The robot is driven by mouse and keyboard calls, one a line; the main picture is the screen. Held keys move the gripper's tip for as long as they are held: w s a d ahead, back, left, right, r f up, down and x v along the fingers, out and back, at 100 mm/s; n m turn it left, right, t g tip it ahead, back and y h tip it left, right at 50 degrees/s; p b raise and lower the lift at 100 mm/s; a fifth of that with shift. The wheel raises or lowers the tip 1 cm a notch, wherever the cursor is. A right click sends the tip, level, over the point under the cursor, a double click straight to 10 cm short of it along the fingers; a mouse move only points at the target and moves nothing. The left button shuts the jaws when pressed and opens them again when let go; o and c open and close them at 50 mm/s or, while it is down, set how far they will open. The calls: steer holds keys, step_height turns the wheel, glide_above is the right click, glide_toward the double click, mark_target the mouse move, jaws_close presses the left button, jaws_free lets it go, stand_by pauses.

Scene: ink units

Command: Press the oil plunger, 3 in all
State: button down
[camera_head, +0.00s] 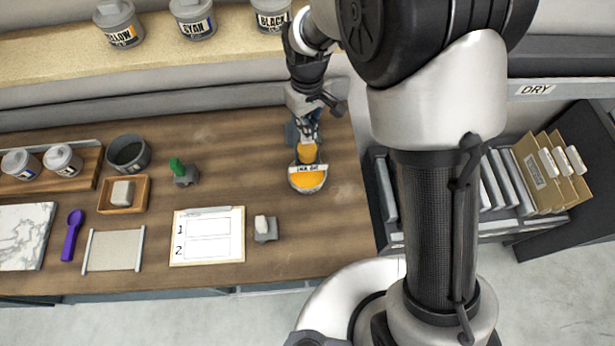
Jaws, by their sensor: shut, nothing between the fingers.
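The oil plunger (307,153) is an orange part at the top of a round orange unit with a white label (307,168), on the right part of the wooden table. The label's letters are small and hard to read. My gripper (308,139) points down at the plunger from the far side, with its fingers shut and nothing between them. The fingertips are at or just above the plunger; I cannot tell whether they touch it or how far it is pushed in.
A card numbered 1 and 2 (207,236) and a small grey block holder (265,229) lie left of the oil unit. A green-topped piece (181,171), a dark bowl (128,153) and a purple scoop (71,235) are further left. Ink jars (193,19) stand on the back shelf.

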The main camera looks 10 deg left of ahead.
steer(key=shift+f+b, duration=0.6)
steer(key=shift+f, duration=0.4)
steer(key=shift+r+p, duration=1.1)
steer(key=shift+r, duration=0.5)
steer(key=shift+f, duration=0.15)
